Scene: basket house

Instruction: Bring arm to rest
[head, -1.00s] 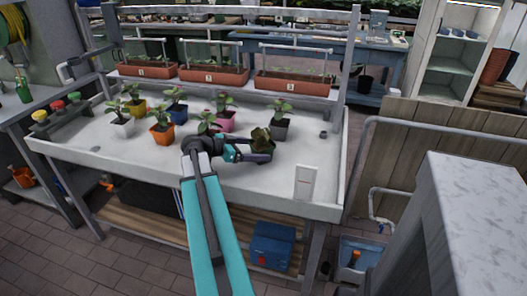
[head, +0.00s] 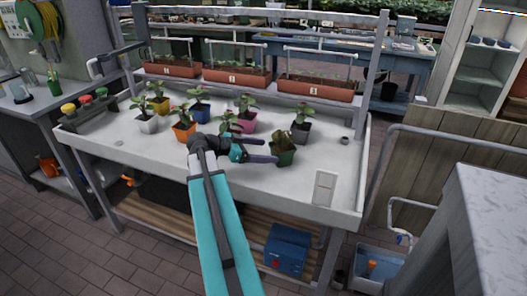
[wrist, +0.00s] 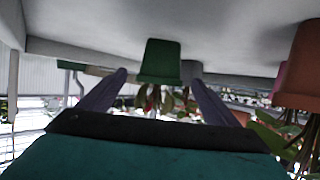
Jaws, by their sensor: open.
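My gripper (head: 271,150) is open, with its fingers pointing right over the white potting bench (head: 240,178). A green pot with a leafy plant (head: 284,157) stands upright on the bench just at the fingertips. In the wrist view, which is upside down, the green pot (wrist: 159,62) shows beyond and between the spread fingers of my gripper (wrist: 158,78). I see gaps between the fingers and the pot there. My arm reaches in from the bottom of the head view.
A black pot (head: 300,132), a pink pot (head: 246,124) and an orange pot (head: 184,134) stand close around my gripper. Long planters (head: 237,78) line the bench's back. A white switch plate (head: 324,188) is at the front right. Bare bench lies in front of the pots.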

